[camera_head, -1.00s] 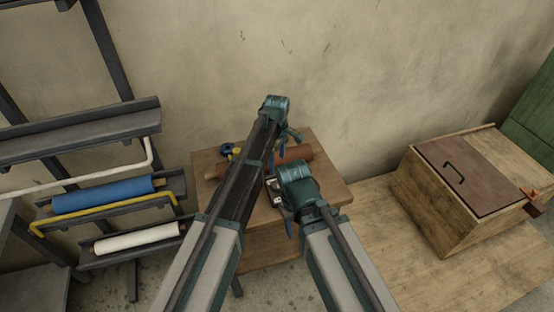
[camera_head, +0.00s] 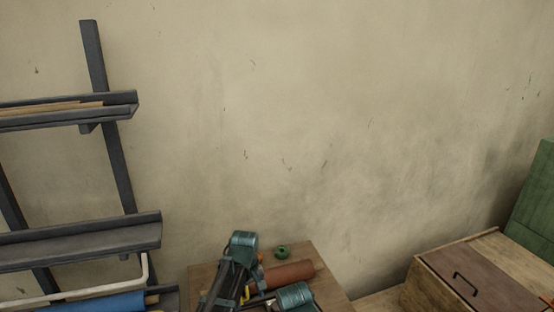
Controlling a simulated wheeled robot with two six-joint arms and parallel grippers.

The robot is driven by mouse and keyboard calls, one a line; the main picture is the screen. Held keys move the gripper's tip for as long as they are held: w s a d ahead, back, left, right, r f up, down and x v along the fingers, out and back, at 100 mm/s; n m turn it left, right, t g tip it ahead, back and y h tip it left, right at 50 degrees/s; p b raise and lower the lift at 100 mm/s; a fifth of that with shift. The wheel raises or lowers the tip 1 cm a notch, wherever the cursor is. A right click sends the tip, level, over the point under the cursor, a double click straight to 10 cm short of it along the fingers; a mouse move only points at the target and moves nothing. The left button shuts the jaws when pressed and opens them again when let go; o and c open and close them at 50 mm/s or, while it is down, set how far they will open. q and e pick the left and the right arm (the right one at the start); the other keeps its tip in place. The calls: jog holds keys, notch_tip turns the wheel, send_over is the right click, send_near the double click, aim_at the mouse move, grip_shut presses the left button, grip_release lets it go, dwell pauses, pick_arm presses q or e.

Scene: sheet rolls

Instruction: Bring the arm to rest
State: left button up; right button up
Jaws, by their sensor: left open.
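My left arm comes up at the bottom middle of the head view, with its teal wrist in front of the small wooden table (camera_head: 208,272). My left gripper (camera_head: 256,274) is open, small and partly hidden by its own wrist. It is left of the brown-red roll (camera_head: 290,273) on the table. A small green ring-shaped object (camera_head: 282,252) lies behind that roll, apart from the gripper. My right wrist shows at the bottom edge, in front of the roll. The jaws of my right gripper (camera_head: 261,300) are too small and covered to read.
A dark rack (camera_head: 85,245) stands at the left, with a blue roll (camera_head: 110,303) low on it. A wooden box (camera_head: 420,288) with a handled brown lid (camera_head: 480,283) is at the lower right. A green panel (camera_head: 535,205) leans behind it. The wall above is bare.

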pick_arm(q)
jog(key=s+a+m, duration=0.7)
jog(key=s+a, duration=0.2)
jog(key=s, duration=0.4)
jog(key=s+d+f+m+y+b, duration=0.1)
jog(key=s+d+m, duration=0.3)
jog(key=d, duration=0.7)
jog(key=shift+s+d+f+g, duration=0.2)
jog(key=shift+s+g, duration=0.1)
jog(key=shift+s, duration=0.6)
